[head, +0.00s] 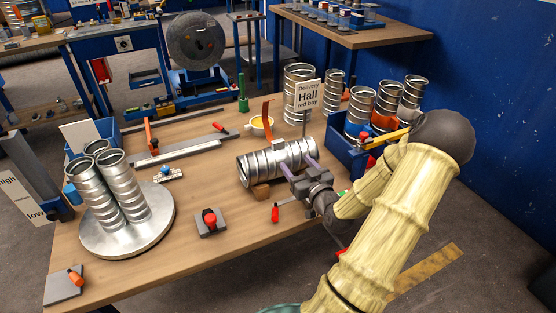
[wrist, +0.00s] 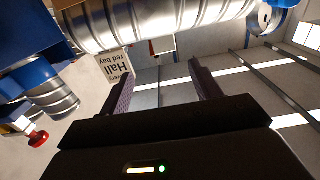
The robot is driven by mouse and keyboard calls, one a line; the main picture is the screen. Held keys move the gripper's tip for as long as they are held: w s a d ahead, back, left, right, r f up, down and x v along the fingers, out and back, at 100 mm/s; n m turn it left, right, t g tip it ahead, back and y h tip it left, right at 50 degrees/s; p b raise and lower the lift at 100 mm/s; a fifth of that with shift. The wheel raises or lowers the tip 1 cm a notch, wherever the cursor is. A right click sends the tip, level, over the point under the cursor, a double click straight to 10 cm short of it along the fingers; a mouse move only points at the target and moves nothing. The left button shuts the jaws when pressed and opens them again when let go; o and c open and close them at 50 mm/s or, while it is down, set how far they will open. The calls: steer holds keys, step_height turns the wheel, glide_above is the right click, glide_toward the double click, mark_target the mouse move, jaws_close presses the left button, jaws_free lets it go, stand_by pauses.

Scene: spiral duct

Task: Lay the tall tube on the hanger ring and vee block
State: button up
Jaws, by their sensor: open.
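A long silver ribbed tube (head: 262,163), which looks like the tall tube, lies level above the middle of the table. A brown wooden block (head: 261,190), likely the vee block, shows under its front left part. An orange upright strip (head: 267,110) stands behind the tube; I cannot tell whether it belongs to the hanger ring. My gripper (head: 297,163) is open at the tube's front side, toward its right end. In the wrist view the tube (wrist: 165,22) crosses the top, beyond the spread fingers (wrist: 160,82), with nothing between them. The tube hides whatever supports its right end.
A round metal plate (head: 155,225) with upright tubes (head: 100,195) stands at the left. A blue bin (head: 345,155) and several tubes stand at the right, near a "Hall red bay" sign (head: 307,95). A red-knobbed block (head: 210,222) sits in front. The table's front middle is mostly clear.

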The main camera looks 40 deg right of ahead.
mark_target(279, 144)
steer(key=x, duration=0.6)
steer(key=shift+w, duration=0.45)
steer(key=shift+a+x, duration=0.15)
steer(key=shift+x, duration=1.15)
steer(key=shift+a+x, duration=0.2)
steer(key=shift+x, duration=1.15)
steer(key=shift+r, duration=0.25)
jaws_close()
